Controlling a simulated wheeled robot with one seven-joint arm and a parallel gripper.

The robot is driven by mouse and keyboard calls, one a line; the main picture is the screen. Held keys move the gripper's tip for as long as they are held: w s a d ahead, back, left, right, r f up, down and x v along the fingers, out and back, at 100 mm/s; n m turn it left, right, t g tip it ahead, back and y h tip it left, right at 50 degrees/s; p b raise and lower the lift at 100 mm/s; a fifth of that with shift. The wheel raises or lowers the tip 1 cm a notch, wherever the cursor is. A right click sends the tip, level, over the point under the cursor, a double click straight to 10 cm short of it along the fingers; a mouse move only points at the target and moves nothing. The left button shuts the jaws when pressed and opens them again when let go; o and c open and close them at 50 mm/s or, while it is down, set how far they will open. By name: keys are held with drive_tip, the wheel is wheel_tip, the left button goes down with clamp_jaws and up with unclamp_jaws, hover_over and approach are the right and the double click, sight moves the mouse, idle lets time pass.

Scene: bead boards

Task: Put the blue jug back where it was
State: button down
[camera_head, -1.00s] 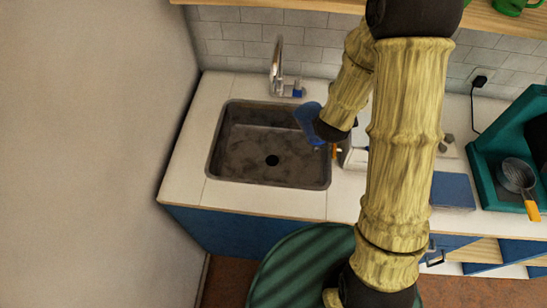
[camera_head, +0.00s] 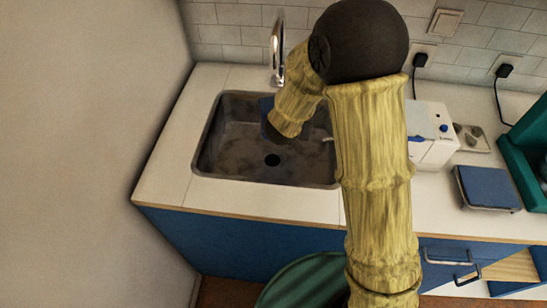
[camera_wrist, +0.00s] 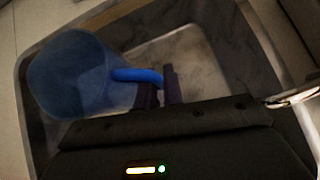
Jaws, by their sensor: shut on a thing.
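The blue jug (camera_wrist: 65,75) fills the left of the wrist view, with its handle toward my gripper (camera_wrist: 160,86). My gripper is shut on the handle. In the head view, only a small blue part of the jug (camera_head: 265,104) shows beside my arm, over the back of the sink. The rest is hidden behind my arm, and my fingers cannot be seen there. I cannot tell whether the jug touches the sink floor.
The grey sink (camera_head: 205,143) is set in a white counter (camera_head: 163,170) beside the left wall. A faucet (camera_head: 277,45) stands behind it. To the right are a white appliance (camera_head: 432,143), a blue-topped scale (camera_head: 487,187) and a teal machine (camera_head: 533,150).

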wheel_tip(320, 180, down, 6)
drive_tip(key=shift+b, duration=0.35)
drive_tip(key=shift+f, duration=0.1)
drive_tip(key=shift+f, duration=1.85)
drive_tip(key=shift+f+b, duration=0.15)
drive_tip(key=shift+b, duration=0.15)
drive_tip(key=c, duration=1.5)
unclamp_jaws()
drive_tip(key=shift+s, duration=0.1)
